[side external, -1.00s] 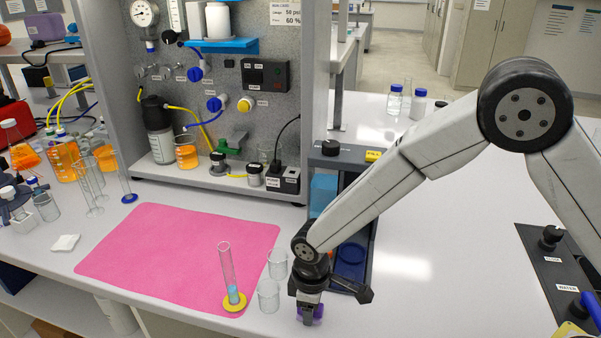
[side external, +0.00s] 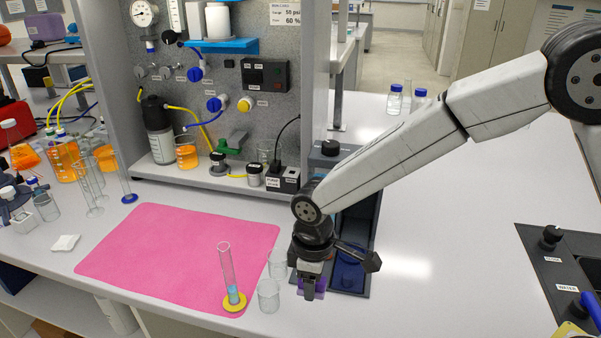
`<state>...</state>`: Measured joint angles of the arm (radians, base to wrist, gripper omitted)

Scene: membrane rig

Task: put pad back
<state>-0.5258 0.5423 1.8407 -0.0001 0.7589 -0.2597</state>
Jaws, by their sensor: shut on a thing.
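My gripper (side external: 309,287) points down near the front edge of the bench, just right of two small glass beakers. It is shut on a small purple pad (side external: 320,286), which shows partly between and beside the fingers. The rest of the pad is hidden by the fingers. A dark blue-grey tray (side external: 361,222) with compartments stands directly behind and right of the gripper. My arm covers much of it. I cannot tell whether the pad touches the tray or the bench.
Two glass beakers (side external: 268,296) stand close left of the gripper. A measuring cylinder (side external: 228,275) with a yellow base stands on the pink mat (side external: 170,255). A white folded square (side external: 66,243) lies left of the mat. The bench right of the tray is clear.

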